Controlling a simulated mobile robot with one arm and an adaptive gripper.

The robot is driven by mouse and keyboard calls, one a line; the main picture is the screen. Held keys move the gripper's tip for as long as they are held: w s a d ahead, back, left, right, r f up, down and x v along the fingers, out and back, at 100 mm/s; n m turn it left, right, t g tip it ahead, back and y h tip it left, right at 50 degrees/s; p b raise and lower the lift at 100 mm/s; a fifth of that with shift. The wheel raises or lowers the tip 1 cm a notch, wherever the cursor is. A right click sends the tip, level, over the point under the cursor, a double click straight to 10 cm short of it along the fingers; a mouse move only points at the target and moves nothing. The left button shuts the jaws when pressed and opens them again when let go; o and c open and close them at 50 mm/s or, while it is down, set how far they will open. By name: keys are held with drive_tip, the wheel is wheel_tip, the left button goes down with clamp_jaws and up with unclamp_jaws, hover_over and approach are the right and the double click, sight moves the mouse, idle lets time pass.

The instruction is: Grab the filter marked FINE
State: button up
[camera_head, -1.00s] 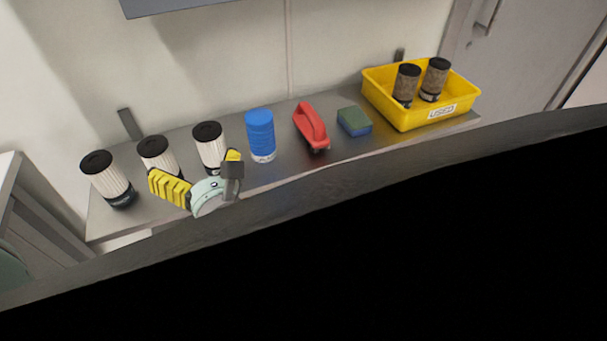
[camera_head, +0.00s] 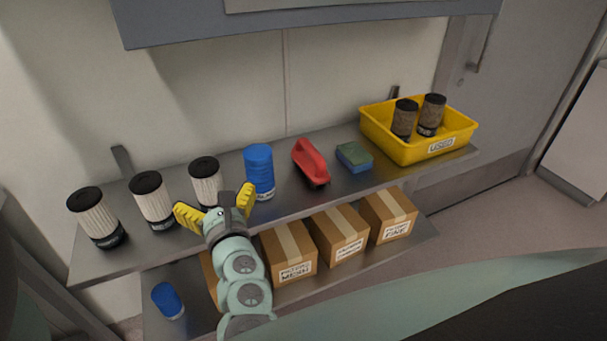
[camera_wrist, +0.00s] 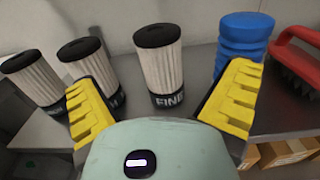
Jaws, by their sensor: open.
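Three white pleated filters with black caps stand upright on the left part of the upper metal shelf. In the wrist view the rightmost one, the FINE filter (camera_wrist: 160,66), shows the word FINE on its dark base band; it also shows in the head view (camera_head: 205,182). The middle filter (camera_head: 152,200) and the left filter (camera_head: 96,217) have labels I cannot read. My gripper (camera_head: 215,205) has its yellow fingers spread and empty. In the wrist view the FINE filter stands ahead, between the lines of the two fingers (camera_wrist: 165,100), apart from them.
A blue ribbed bottle (camera_head: 259,172) stands close right of the FINE filter. Further right are a red brush (camera_head: 310,162), a sponge (camera_head: 354,157) and a yellow bin (camera_head: 400,150) marked USED, holding two dirty filters. Cardboard boxes (camera_head: 340,235) and a blue item (camera_head: 168,300) sit on the lower shelf.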

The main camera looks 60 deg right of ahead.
sight(202, 165)
drive_tip(key=x, duration=0.3)
drive_tip(key=shift+w+p, duration=0.15)
drive_tip(key=shift+p, duration=0.15)
drive_tip(key=p+x, duration=0.2)
drive_tip(key=x, duration=0.2)
drive_tip(key=shift+r, duration=0.15)
drive_tip(key=shift+w+d, duration=0.25)
drive_tip(key=shift+w, duration=0.3)
drive_tip(key=c, duration=1.4)
drive_tip(key=shift+o, duration=0.2)
drive_tip(key=shift+a+r, duration=0.1)
drive_tip(key=shift+r, duration=1.2)
drive_tip(key=s+a+r+b, duration=0.1)
drive_tip(key=s+a, duration=0.1)
drive_tip(key=s, duration=0.5)
drive_tip(key=s+a+r, duration=0.1)
drive_tip(key=s+a, duration=0.1)
drive_tip(key=s, duration=0.6)
drive_tip(key=shift+s+a+r+b, duration=0.15)
drive_tip(key=shift+s+a+b, duration=0.1)
drive_tip(key=shift+b, duration=0.1)
